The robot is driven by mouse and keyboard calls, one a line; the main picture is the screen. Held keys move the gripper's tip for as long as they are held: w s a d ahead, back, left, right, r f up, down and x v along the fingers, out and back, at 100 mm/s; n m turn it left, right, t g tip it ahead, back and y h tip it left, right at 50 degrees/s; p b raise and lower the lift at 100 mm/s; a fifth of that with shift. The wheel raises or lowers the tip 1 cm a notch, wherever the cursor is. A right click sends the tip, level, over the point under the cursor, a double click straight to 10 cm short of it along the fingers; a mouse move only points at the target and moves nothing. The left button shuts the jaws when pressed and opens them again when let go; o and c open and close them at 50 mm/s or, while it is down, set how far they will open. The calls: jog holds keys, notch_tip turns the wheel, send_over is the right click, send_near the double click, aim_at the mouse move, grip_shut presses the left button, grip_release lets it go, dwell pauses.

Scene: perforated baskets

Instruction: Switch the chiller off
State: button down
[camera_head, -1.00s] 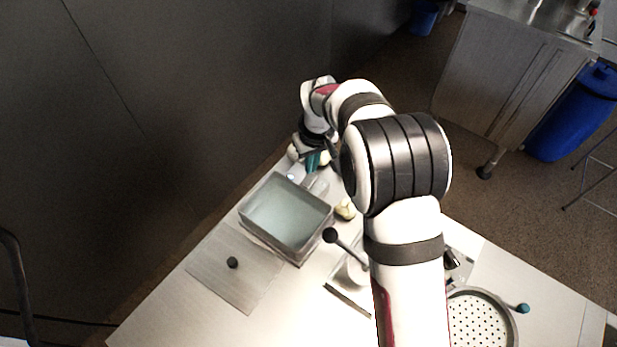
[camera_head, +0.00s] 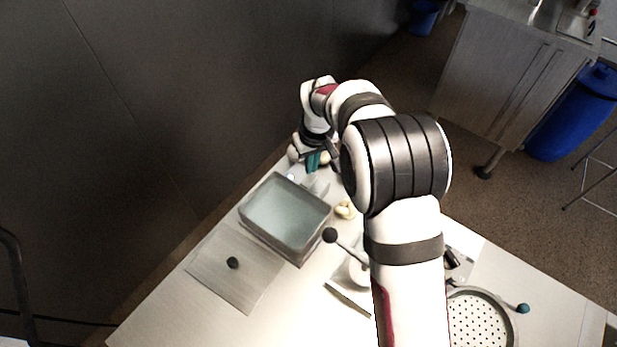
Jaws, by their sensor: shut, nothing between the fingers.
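My gripper (camera_head: 314,160) is at the far end of the table, beyond the water-filled metal basin. It points down, shut, with teal showing at its fingers. A white rounded object (camera_head: 293,153) sits right by it, partly hidden by the gripper; I cannot tell whether they touch. Which object is the chiller is not clear from this view. The metal basin (camera_head: 246,212) holds pale bluish liquid. A small clear piece (camera_head: 318,187) lies between the basin and my gripper. No switch or indicator can be made out.
A dark-knobbed lever (camera_head: 330,235) and a perforated basket (camera_head: 484,294) are near my arm. Small yellowish pieces (camera_head: 345,210) lie right of the basin. A dark wall borders the table's left side.

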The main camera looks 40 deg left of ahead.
aim_at(312, 177)
jog(key=shift+f, duration=1.15)
dwell(0.4)
jog(key=shift+r, duration=3.5)
jog(key=s+d+r+m, duration=0.3)
jog(key=d+r+m, duration=0.2)
jog(key=d, duration=0.7)
jog(key=s+d+r+m, duration=0.35)
jog(key=d+r, duration=0.25)
jog(key=d, duration=0.6)
jog(key=s+d+f+m, duration=0.1)
jog(key=s+d+m, duration=0.3)
jog(key=s, duration=0.3)
jog(key=s+d+m+g, duration=0.1)
jog(key=s+d+m, duration=0.4)
jog(key=s, duration=0.3)
jog(key=shift+s+d+f, duration=0.15)
jog(key=shift+d+f, duration=0.25)
jog(key=shift+d, duration=0.15)
